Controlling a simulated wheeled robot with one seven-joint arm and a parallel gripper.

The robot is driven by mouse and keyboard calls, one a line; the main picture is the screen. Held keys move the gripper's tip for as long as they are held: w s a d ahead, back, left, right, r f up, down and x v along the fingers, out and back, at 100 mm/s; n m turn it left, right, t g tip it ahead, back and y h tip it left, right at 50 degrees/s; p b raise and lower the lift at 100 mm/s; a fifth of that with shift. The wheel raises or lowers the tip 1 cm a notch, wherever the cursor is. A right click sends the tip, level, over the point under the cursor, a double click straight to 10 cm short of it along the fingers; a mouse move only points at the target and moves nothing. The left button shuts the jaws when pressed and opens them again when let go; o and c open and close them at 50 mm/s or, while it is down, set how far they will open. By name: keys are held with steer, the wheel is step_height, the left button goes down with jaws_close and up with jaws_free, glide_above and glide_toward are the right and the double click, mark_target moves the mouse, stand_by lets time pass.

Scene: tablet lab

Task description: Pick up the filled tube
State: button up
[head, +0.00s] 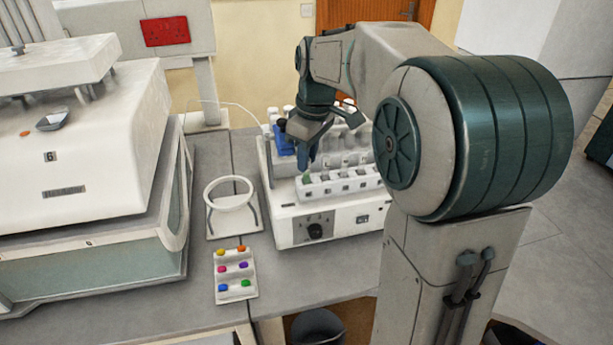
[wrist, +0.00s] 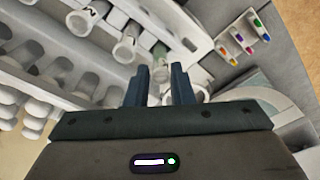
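A tube with green content (head: 306,178) stands at the left end of the white front rack on the machine. It also shows in the wrist view (wrist: 159,50), just beyond the fingertips. My gripper (head: 306,165) points down close above this tube in the head view. In the wrist view my gripper (wrist: 160,72) has its two dark fingers apart, with a visible gap and pale surfaces behind it. Nothing is clearly held. Whether the fingers touch the tube cannot be told.
The front rack (head: 345,182) sits on a white machine (head: 320,222) with a dark knob. White bottles and a blue item (head: 284,140) stand behind. A ring stand (head: 230,203) and a tray of coloured caps (head: 236,289) are left of it. A large white instrument (head: 85,170) fills the far left.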

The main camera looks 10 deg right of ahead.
jaws_close()
